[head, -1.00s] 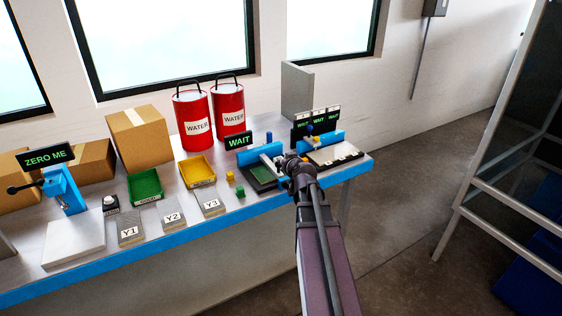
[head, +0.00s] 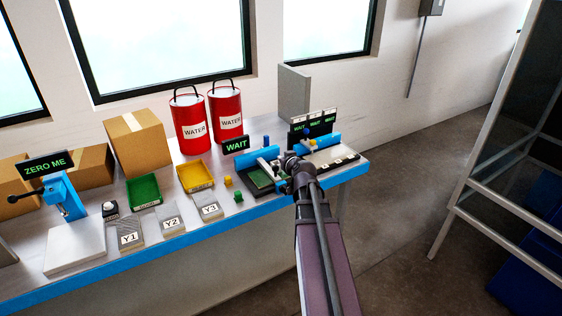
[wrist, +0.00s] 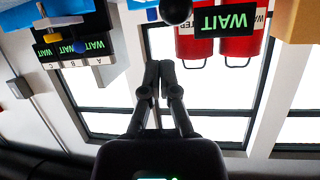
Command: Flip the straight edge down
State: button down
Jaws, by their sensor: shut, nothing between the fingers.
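A blue fixture (head: 264,154) with a dark green bed stands near the right end of the bench. A pale grey bar on it, partly hidden by my arm, may be the straight edge; I cannot tell for certain. My gripper (head: 291,157) is at this fixture's right side, its fingers small and hard to make out in the head view. In the wrist view, which is upside down, my gripper (wrist: 155,68) is shut and empty. A black ball knob (wrist: 175,10) hangs in front of the fingers there, apart from them.
A WAIT sign (head: 235,146) stands behind the fixture. A second blue station (head: 325,141) with several WAIT displays is on the right. Red water cans (head: 189,130), a yellow tray (head: 196,176) and a green tray (head: 144,190) are left.

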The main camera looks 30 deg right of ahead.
jog(key=shift+s+f+b, duration=0.5)
jog(key=shift+s+b, duration=0.3)
jog(key=shift+b, duration=0.05)
jog(key=s+f+b, duration=0.5)
jog(key=shift+a, duration=0.45)
jog(key=shift+s, duration=0.1)
jog(key=a+f+y, duration=0.1)
jog(key=a, duration=0.2)
jog(key=a+f+n+g+y, duration=0.1)
jog(key=a, duration=0.2)
jog(key=w+a+f+g+y, duration=0.1)
jog(key=a+f, duration=0.1)
jog(key=a, duration=0.1)
jog(key=shift+w+a+n, duration=0.1)
jog(key=shift+a+n, duration=0.1)
jog(key=shift+n, duration=0.1)
jog(key=s+a+f+g, duration=0.3)
jog(key=s+a+g, duration=0.1)
jog(key=a, duration=0.3)
jog(key=s+a+f+n+g, duration=0.1)
jog(key=s+a+f+g, duration=0.25)
jog(key=a, duration=0.25)
jog(key=s+a+f+g, duration=0.2)
jog(key=s+a+g, duration=0.3)
jog(key=a, duration=0.2)
notch_tip(320, 180, up, 12)
jog(key=p, duration=1.2)
jog(key=shift+w+t, duration=0.25)
jog(key=shift+t, duration=0.1)
